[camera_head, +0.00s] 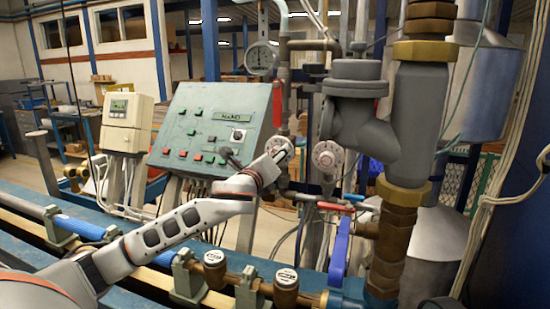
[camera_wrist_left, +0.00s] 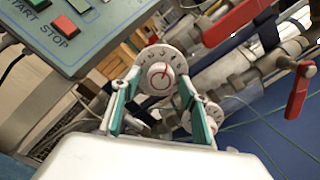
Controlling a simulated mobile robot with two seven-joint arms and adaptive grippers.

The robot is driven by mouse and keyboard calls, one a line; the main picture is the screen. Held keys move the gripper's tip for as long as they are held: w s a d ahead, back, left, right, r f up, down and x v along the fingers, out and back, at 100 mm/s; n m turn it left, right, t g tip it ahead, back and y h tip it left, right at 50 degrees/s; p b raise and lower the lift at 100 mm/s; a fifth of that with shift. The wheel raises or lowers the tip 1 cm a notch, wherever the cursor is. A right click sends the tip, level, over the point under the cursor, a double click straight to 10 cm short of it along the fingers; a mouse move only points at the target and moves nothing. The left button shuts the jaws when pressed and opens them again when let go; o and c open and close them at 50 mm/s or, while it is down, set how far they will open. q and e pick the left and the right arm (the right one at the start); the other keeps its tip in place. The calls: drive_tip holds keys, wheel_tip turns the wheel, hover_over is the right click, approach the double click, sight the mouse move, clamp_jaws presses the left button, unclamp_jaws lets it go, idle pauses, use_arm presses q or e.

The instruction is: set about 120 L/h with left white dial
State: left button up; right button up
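The left white dial (camera_head: 279,150) is a round numbered face with a red mark at its centre, on the pipework right of the control panel. In the left wrist view this dial (camera_wrist_left: 160,72) faces me between the teal fingers. My left gripper (camera_wrist_left: 159,80) is open, with one fingertip at each side of the dial's lower half; I cannot tell whether they touch it. In the head view my left arm reaches up from the lower left to the dial, and its fingers are hard to make out. A second white dial (camera_head: 327,157) is to the right. My right gripper is not in view.
The sloped green control panel (camera_head: 213,130) with buttons stands left of the dial. A red lever (camera_head: 335,206) and a blue handle (camera_head: 340,249) sit below right. Large grey and brass pipes (camera_head: 415,110) fill the right. A round gauge (camera_head: 261,58) hangs above.

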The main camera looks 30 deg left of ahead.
use_arm(q)
drive_tip(key=c, duration=0.9)
drive_tip(key=shift+o, duration=0.2)
drive_tip(key=shift+n, duration=0.5)
drive_tip(key=o, duration=1.1)
drive_tip(key=shift+s, duration=0.1)
drive_tip(key=v, duration=1.2)
drive_tip(key=shift+d+r, duration=0.1)
